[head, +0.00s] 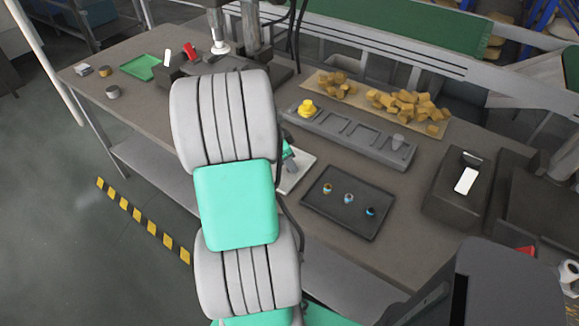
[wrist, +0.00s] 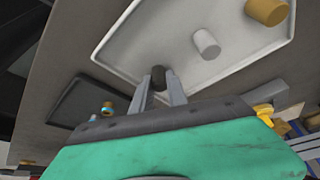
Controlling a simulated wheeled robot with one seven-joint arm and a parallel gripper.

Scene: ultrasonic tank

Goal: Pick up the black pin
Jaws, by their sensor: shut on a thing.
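The black pin (wrist: 158,77) is a short dark cylinder, seen in the wrist view between the tips of my two grey fingers. My gripper (wrist: 159,88) is shut on it. The pin is over or beside the near rim of the white tray (wrist: 122,43); I cannot tell whether it touches anything below. A pale grey pin (wrist: 207,44) and a tan pin (wrist: 266,12) stand on the tray. In the head view my arm hides the pin and most of the white tray (head: 306,158).
A dark tray (head: 335,222) with three small banded pieces lies right of the white tray. Behind is a grey slotted rack (head: 355,143) holding a yellow piece (head: 308,108) and a grey piece (head: 398,142). Wooden blocks (head: 405,103) lie farther back. A dark box (head: 470,190) stands right.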

